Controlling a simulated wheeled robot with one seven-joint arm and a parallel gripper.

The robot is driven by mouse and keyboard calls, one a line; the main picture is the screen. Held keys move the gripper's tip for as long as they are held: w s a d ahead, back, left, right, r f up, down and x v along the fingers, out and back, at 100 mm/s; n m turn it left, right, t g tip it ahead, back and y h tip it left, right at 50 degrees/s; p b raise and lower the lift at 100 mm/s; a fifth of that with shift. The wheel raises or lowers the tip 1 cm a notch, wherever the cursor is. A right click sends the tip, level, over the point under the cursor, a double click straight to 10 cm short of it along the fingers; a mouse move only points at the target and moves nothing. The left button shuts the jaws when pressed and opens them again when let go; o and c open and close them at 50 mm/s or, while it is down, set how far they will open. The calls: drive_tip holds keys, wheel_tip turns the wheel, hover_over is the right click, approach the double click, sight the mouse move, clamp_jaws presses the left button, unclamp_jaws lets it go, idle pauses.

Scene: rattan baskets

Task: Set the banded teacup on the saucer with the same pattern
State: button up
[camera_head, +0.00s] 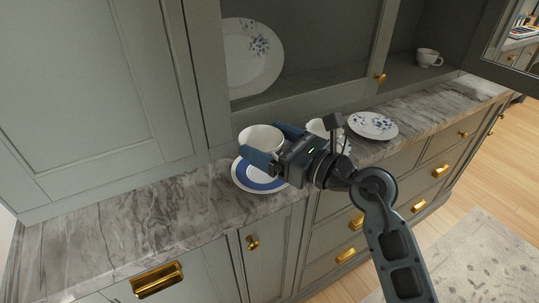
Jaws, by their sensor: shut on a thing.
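A white teacup (261,135) is held between the blue fingers of my gripper (262,146). It is upright, with its open mouth facing up. The fingers and the viewing angle hide most of its outer wall, so I cannot make out a band on it. The saucer with a broad blue band (262,183) lies on the marble counter directly below the cup. The cup covers the saucer's far part, and I cannot tell whether the two touch. A second white cup (317,126) stands on the counter behind my gripper, partly hidden by it.
A saucer with blue flowers (373,125) lies to the right on the marble counter (150,222). A flowered plate (250,58) leans upright in the open cabinet. Another cup (428,58) stands on the cabinet's right side. The counter to the left is clear.

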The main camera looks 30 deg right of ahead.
drive_tip(key=shift+d+f, duration=0.1)
drive_tip(key=shift+f, duration=1.7)
drive_tip(key=shift+f+b, duration=0.2)
drive_tip(key=shift+b, duration=0.1)
drive_tip(key=o, duration=0.8)
